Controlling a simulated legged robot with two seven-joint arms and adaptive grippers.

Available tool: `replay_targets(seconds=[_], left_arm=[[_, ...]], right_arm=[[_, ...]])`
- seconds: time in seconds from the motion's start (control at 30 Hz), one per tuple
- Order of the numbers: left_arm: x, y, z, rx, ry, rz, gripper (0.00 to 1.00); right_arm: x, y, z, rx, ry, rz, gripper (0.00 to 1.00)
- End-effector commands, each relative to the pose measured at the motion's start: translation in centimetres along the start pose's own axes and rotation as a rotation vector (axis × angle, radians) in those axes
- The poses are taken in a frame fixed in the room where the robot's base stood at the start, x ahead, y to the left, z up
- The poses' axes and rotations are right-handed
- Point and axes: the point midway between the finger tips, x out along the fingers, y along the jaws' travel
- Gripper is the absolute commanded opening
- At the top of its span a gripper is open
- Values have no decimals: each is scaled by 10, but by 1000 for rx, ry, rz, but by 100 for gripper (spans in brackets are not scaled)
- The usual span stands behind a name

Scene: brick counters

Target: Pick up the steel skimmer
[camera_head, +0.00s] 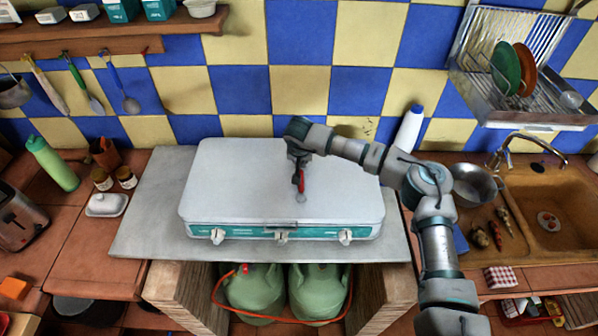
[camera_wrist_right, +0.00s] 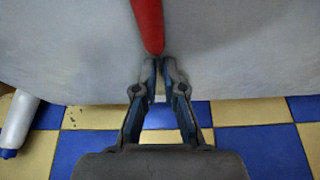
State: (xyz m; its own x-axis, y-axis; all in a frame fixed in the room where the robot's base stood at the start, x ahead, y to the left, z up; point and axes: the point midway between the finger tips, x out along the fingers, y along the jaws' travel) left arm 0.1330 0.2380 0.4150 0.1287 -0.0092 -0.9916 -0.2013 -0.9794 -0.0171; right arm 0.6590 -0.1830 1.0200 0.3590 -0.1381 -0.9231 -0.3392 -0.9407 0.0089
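A utensil with a red handle (camera_head: 300,180) and a small round grey head hangs down over the white stove lid; it looks like the steel skimmer, though holes are too small to make out. My right gripper (camera_head: 297,154) is above the lid, at the top end of the red handle. In the right wrist view the fingertips (camera_wrist_right: 160,66) are close together at the end of the red handle (camera_wrist_right: 148,22) and appear closed on it. The skimmer's head is out of that view. My left gripper is not in view.
The closed white stove (camera_head: 240,180) fills the middle of the counter. Other utensils, including a blue-handled one (camera_head: 122,88), hang at the left wall. A white bottle (camera_head: 409,130) stands behind my right arm. A dish rack (camera_head: 520,100) and sink (camera_head: 565,205) are at right.

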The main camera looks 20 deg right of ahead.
Motion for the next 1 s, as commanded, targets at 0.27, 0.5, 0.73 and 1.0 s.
replay_targets(seconds=[0.27, 0.5, 0.73, 1.0], left_arm=[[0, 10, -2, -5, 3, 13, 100], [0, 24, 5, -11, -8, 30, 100], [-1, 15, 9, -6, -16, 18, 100], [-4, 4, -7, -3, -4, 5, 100]], right_arm=[[1, 0, 0, 2, -1, 3, 0], [-4, -5, 0, -1, 0, 8, 0], [-29, -3, -11, 2, 3, 2, 0], [-57, -6, 34, -5, 1, -1, 0]])
